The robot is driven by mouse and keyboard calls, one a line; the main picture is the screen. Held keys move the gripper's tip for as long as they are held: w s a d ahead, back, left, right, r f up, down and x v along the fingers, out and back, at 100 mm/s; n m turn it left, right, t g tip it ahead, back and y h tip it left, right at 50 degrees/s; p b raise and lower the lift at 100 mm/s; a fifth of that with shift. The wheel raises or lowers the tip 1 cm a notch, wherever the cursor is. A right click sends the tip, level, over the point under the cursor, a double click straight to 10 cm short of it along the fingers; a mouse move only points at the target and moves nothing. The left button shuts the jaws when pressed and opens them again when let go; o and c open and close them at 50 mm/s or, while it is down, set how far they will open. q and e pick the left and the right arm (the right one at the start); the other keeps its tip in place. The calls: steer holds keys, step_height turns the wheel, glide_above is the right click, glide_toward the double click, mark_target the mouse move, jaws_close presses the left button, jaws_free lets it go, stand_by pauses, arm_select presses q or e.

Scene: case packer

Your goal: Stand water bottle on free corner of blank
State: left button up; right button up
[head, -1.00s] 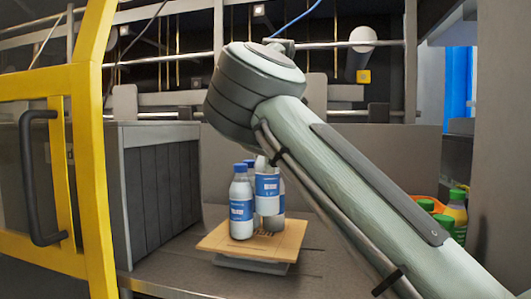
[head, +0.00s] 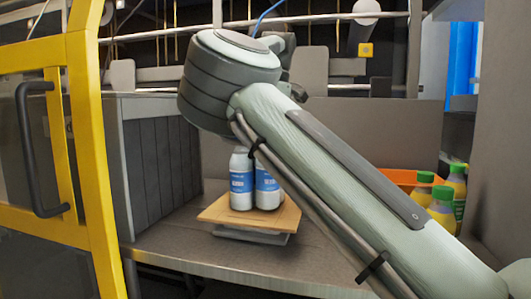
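A tan square blank (head: 248,218) lies on a low grey support on the deck. Two white water bottles with blue labels stand upright side by side at its back: a left one (head: 241,182) and a right one (head: 267,188). Their bases are about level, and they look touching or nearly so. The blank's front strip is bare. My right gripper is hidden behind this arm, so its hold on a bottle cannot be seen. My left gripper is out of view.
A yellow door frame (head: 85,150) with a black handle stands at the left. A grey ribbed side wall (head: 160,160) is left of the blank. An orange crate (head: 400,178) with several green-capped bottles (head: 442,205) is at the right. Bare deck lies in front.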

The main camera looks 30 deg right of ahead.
steer(key=shift+f, duration=0.45)
stand_by(0.3)
steer(key=o, duration=1.5)
steer(key=r, duration=0.5)
steer(key=d+r, duration=0.1)
steer(key=r, duration=0.1)
steer(key=shift+s+r, duration=0.1)
steer(key=shift+r, duration=0.15)
steer(key=shift+a, duration=0.1)
